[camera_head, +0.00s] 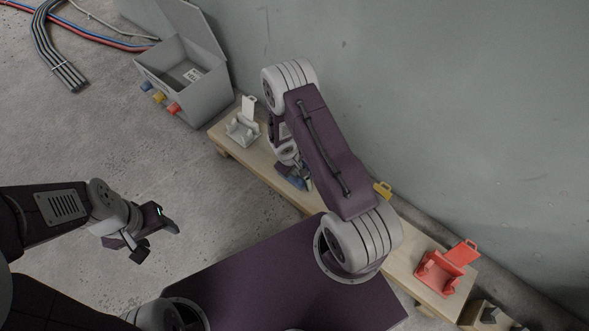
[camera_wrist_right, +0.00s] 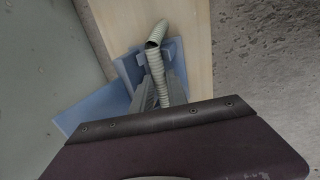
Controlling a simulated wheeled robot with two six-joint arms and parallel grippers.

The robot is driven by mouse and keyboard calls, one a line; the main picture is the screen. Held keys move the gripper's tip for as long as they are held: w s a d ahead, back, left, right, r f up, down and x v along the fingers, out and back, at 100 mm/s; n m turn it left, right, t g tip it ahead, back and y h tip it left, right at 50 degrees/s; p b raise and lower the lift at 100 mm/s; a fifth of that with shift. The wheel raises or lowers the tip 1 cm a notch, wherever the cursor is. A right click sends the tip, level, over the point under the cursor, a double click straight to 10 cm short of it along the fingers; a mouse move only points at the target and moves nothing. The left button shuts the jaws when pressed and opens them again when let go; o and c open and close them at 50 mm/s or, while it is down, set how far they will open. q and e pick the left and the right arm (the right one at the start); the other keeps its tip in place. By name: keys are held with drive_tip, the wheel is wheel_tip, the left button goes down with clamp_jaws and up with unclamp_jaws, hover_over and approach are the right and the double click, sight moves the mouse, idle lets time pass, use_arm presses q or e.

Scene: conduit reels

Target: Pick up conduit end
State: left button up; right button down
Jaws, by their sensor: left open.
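A pale beige corrugated conduit end (camera_wrist_right: 157,62) shows in the right wrist view, bent near its top, lying over a blue holder (camera_wrist_right: 125,70) on a wooden board. The blue holder also shows in the head view (camera_head: 287,181), partly hidden by my right arm. My right gripper (camera_wrist_right: 163,88) is at the holder, its grey fingers close on both sides of the conduit. I cannot tell whether they are clamped on it. In the head view the right gripper is mostly hidden behind its arm. My left gripper (camera_head: 157,242) is open and empty above the concrete floor.
The low wooden board (camera_head: 268,168) runs along the wall, with white (camera_head: 241,130), yellow (camera_head: 382,189) and red (camera_head: 440,272) holders on it. A grey open box (camera_head: 190,85) with coloured fittings stands at its far end. Cables lie on the floor at upper left. Floor around my left gripper is clear.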

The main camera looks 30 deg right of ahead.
drive_tip(key=shift+r, duration=0.1)
wheel_tip(320, 180, up, 10)
drive_tip(key=p, duration=0.6)
drive_tip(key=shift+p, duration=0.4)
